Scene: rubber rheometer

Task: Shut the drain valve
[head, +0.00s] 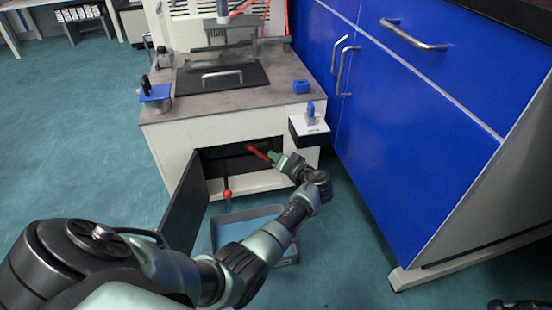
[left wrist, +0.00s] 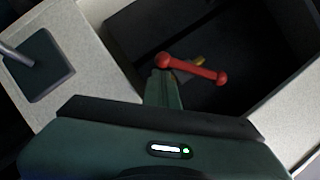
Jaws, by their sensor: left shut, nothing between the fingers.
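The drain valve's red handle (head: 259,154) is inside the dark opening low in the front of the machine. In the left wrist view the red handle (left wrist: 195,69) is a bar with rounded ends, lying aslant over a small brass-coloured part (left wrist: 184,76). My left gripper (head: 272,156) is at the opening, by the handle's right end in the head view. In the left wrist view its fingers (left wrist: 162,78) are together and empty, close to the handle's left end; I cannot tell whether they touch.
A dark door (head: 186,203) hangs open left of the opening. A red ball-ended lever (head: 227,192) hangs at the opening's lower edge. A blue-grey tray (head: 228,216) lies on the floor below. Blue cabinets (head: 400,110) stand close on the right. Open floor lies left.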

